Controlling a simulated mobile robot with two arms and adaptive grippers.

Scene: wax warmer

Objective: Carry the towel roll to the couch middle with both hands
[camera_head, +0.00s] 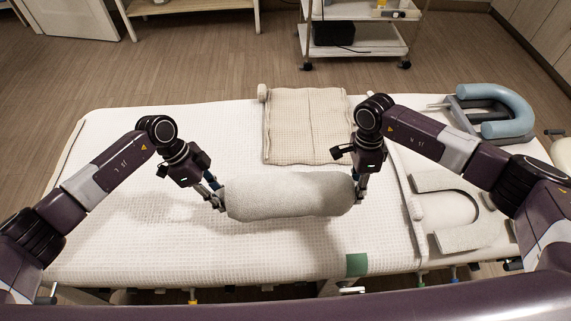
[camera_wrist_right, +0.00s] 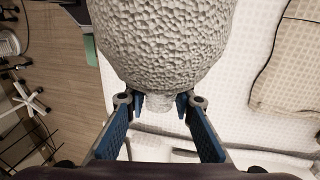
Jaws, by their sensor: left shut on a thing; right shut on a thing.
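The towel roll (camera_head: 290,196) is a thick grey-white textured cylinder. In the head view it lies crosswise over the front middle of the white couch (camera_head: 130,245), with a shadow on the cover to its left. My left gripper (camera_head: 217,199) is shut on its left end. My right gripper (camera_head: 358,188) is shut on its right end. In the right wrist view the roll (camera_wrist_right: 168,45) fills the top middle, and the blue fingers of my right gripper (camera_wrist_right: 168,104) close on a small nub at its end. I cannot tell exactly how high the roll is above the cover.
A folded beige towel (camera_head: 305,125) lies behind the roll. A blue face cradle (camera_head: 495,112) and a grey U-shaped pad (camera_head: 445,238) are at the right end. A green patch (camera_head: 357,264) is on the front edge. The couch's left part is bare. A trolley (camera_head: 355,40) stands behind.

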